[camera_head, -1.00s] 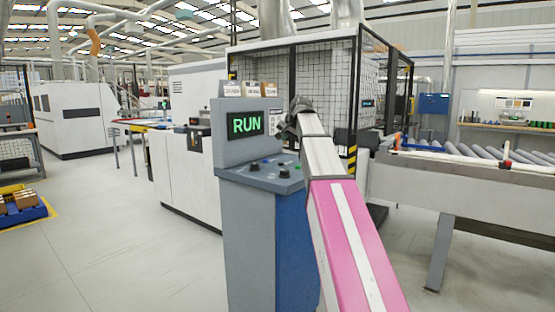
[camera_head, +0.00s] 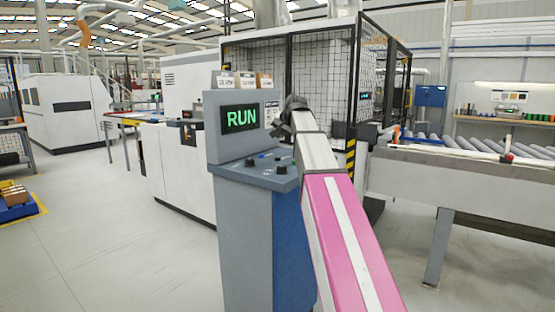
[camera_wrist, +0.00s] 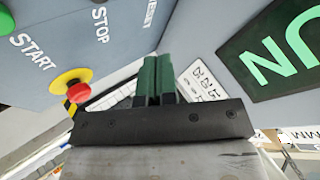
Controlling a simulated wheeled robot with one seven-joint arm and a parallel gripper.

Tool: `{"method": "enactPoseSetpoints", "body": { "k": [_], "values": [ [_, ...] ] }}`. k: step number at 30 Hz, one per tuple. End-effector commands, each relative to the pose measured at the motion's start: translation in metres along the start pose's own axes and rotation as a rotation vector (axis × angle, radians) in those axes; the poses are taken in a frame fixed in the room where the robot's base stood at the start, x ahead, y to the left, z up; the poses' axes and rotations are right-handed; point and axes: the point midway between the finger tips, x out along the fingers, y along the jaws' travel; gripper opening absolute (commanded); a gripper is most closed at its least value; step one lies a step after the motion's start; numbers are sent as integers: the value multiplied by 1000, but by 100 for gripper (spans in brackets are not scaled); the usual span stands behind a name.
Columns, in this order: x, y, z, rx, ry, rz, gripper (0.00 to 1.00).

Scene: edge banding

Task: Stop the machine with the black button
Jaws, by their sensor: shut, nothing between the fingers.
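The grey and blue control console (camera_head: 245,235) stands in front of me with a lit green RUN screen (camera_head: 241,118). Its sloped panel (camera_head: 235,172) carries small dark and blue controls, including a dark one (camera_head: 280,169); I cannot tell which is the black stop button. In the wrist view, the panel shows START and STOP (camera_wrist: 100,24) labels and a red mushroom button (camera_wrist: 70,88) on yellow. No black button is clear there. My gripper (camera_head: 290,103) is up beside the screen's right edge, above the panel. Its green-padded fingers (camera_wrist: 155,75) are together and empty.
Small boxes (camera_head: 245,80) sit on top of the console. A mesh-fenced machine (camera_head: 315,75) stands behind it. A roller conveyor (camera_head: 450,150) runs to the right. The floor (camera_head: 130,235) on the left is open.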

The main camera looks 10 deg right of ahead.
Motion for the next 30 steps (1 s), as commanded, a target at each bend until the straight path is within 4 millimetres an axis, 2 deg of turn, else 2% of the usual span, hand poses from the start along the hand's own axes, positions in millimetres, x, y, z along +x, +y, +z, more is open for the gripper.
{"method": "enactPoseSetpoints", "body": {
  "k": [9, 15, 30],
  "values": [
    [29, 22, 22, 1, -2, 1, 0],
    [40, 29, 30, 1, -1, 0, 0],
    [45, 33, 33, 0, -1, 0, 0]
  ]
}}
